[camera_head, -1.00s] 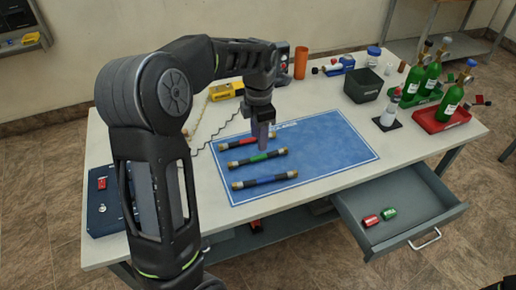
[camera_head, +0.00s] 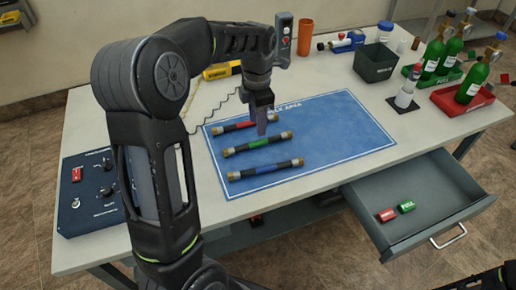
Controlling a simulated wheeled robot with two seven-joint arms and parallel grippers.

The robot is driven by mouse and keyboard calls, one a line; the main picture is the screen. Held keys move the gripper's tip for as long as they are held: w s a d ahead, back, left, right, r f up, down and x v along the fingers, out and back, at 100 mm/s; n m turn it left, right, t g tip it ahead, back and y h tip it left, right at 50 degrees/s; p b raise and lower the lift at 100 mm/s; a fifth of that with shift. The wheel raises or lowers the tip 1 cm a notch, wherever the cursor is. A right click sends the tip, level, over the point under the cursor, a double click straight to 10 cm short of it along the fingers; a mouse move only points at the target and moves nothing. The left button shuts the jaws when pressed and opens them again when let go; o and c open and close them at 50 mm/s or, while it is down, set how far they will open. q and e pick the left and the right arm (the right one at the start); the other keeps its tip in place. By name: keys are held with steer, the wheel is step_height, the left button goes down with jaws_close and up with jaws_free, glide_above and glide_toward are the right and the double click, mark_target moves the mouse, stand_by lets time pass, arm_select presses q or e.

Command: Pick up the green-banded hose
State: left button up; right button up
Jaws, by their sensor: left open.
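The green-banded hose (camera_head: 266,142) is a short black tube with brass ends and a green middle band. It lies on the blue work mat (camera_head: 340,130), between a red-banded hose (camera_head: 242,125) and a blue-banded hose (camera_head: 263,169). My left gripper (camera_head: 261,127) is open and points down. Its fingertips appear just behind the green band in the picture and cover part of the red-banded hose. I cannot tell their exact height above the mat. No hose is seen between the fingers. My right gripper is not in view.
A blue panel box (camera_head: 90,205) sits at the table's left. A dark green bin (camera_head: 374,62), a white bottle (camera_head: 405,95) and green oxygen cylinders (camera_head: 472,80) stand at right. The mat's right half is clear.

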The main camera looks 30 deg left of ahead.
mark_target(258, 141)
arm_select(q)
steer(key=shift+f, duration=1.25)
steer(key=shift+w+f+p, duration=0.1)
steer(key=shift+f+p, duration=0.5)
steer(key=shift+f, duration=2.05)
jaws_close()
